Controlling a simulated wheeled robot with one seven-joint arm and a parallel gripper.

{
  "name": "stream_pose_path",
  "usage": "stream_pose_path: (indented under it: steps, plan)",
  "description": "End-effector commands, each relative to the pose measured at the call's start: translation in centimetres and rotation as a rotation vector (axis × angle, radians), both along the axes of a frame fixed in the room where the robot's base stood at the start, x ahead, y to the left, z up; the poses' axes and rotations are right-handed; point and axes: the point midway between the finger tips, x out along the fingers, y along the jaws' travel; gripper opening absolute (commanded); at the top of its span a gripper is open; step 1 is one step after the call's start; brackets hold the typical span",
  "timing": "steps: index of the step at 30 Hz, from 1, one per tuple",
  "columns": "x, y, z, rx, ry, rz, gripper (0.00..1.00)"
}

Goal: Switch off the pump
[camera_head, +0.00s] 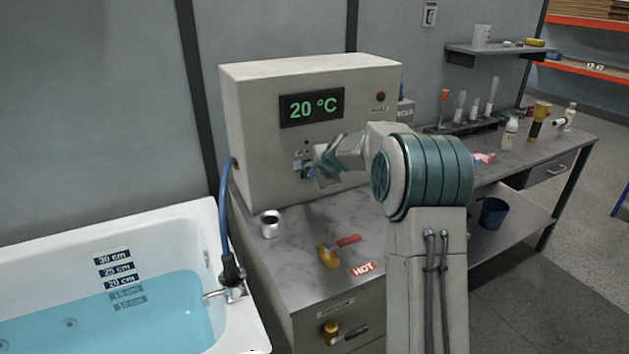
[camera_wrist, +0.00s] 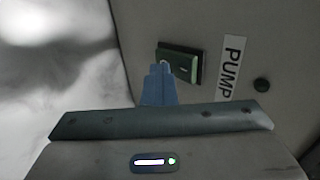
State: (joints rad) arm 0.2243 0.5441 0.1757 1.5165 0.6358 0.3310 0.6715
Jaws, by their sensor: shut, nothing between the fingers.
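The pump switch (camera_wrist: 186,62) is a green rocker in a dark frame on the control box's face, beside a "PUMP" label (camera_wrist: 231,70) in the wrist view. My gripper (camera_wrist: 160,70) is shut and empty, its blue fingertips overlapping the switch's lower left edge. I cannot tell whether they touch it. In the head view my gripper (camera_head: 306,168) is at the lower front of the grey control box (camera_head: 255,150), largely hiding the switch. The box's display (camera_head: 312,107) reads 20 °C.
A dark round knob or button (camera_wrist: 261,85) sits beside the label. A white bathtub (camera_head: 235,325) with blue water is at the left, with a blue hose (camera_head: 224,215).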

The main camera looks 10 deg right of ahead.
Motion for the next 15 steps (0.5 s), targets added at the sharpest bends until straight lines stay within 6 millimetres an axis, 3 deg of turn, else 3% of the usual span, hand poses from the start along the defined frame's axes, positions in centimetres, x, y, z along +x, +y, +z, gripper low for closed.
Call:
stream_pose_path:
  steps: [15]
  plan:
    - [0.1, 0.0, 1.3, 0.0, -0.01, -0.003, 0.0]
